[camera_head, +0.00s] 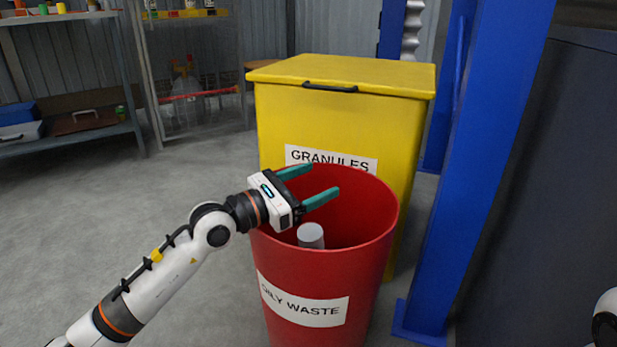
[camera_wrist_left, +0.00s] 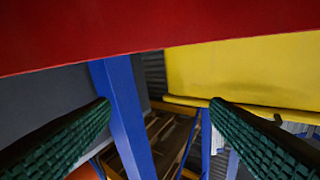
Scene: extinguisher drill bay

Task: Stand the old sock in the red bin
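The red bin (camera_head: 333,270), labelled as oily waste, stands open-topped in front of the yellow box. A grey cylinder (camera_head: 311,236), which looks like the old sock, is inside it near the front left, its rounded top showing below the rim. It looks roughly upright; its lower part is hidden by the bin wall. My left gripper (camera_head: 323,180) is over the bin's mouth, above and apart from the sock, with its green fingers spread and nothing between them. In the left wrist view the open fingers (camera_wrist_left: 160,104) are empty and the red bin (camera_wrist_left: 90,30) fills the top. My right gripper is not in view.
The yellow granules box (camera_head: 345,105) with a closed lid stands right behind the bin. A blue post (camera_head: 475,180) rises close on the right. Shelves (camera_head: 70,80) and a wire cage (camera_head: 190,80) stand at the back left. The grey floor on the left is clear.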

